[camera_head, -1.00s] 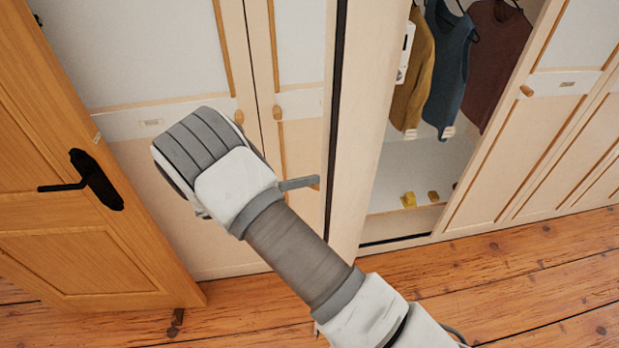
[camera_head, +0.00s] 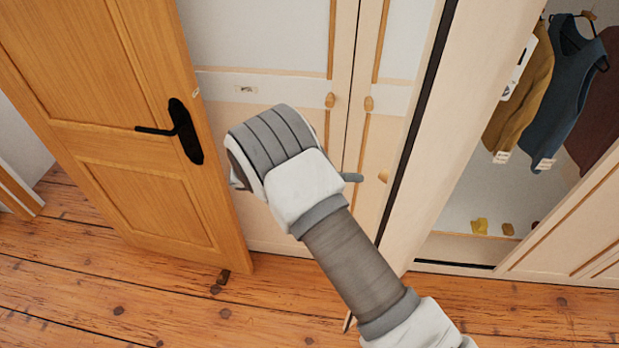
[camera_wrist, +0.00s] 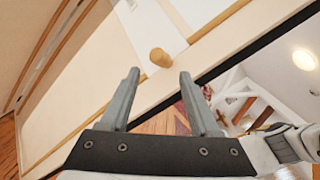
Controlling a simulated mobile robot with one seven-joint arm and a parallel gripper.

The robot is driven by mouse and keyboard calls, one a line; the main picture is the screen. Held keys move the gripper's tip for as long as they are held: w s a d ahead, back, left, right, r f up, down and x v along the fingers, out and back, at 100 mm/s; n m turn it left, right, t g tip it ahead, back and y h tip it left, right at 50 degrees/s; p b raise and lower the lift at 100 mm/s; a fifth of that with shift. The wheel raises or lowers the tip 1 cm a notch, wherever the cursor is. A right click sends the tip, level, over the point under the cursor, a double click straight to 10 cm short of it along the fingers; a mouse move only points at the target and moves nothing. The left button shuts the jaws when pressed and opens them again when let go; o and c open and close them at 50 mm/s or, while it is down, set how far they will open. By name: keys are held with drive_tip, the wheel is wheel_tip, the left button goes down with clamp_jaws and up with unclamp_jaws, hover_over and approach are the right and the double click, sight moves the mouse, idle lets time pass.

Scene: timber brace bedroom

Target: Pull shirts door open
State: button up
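A cream wardrobe door (camera_head: 462,150) with a dark edge strip stands swung out beside an open compartment. Hanging shirts, one mustard (camera_head: 520,105) and one blue (camera_head: 556,95), show inside it. A small wooden knob (camera_head: 384,175) shows at the door, right of my gripper (camera_head: 352,178). In the wrist view the knob (camera_wrist: 160,57) on a cream panel appears just beyond and between the fingertips of my gripper (camera_wrist: 160,78). The fingers are apart, with nothing held between them. I cannot read the door labels.
A brown wooden room door (camera_head: 120,120) with a black handle (camera_head: 182,130) stands close left of my arm. Shut wardrobe doors with knobs (camera_head: 330,100) are behind my gripper. Plank floor (camera_head: 110,285) is clear in front.

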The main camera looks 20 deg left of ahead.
drive_tip(key=b+v, duration=0.1)
drive_tip(key=v, duration=0.7)
drive_tip(key=shift+a, duration=0.35)
drive_tip(key=shift+s+a+r, duration=0.1)
drive_tip(key=shift+s, duration=0.05)
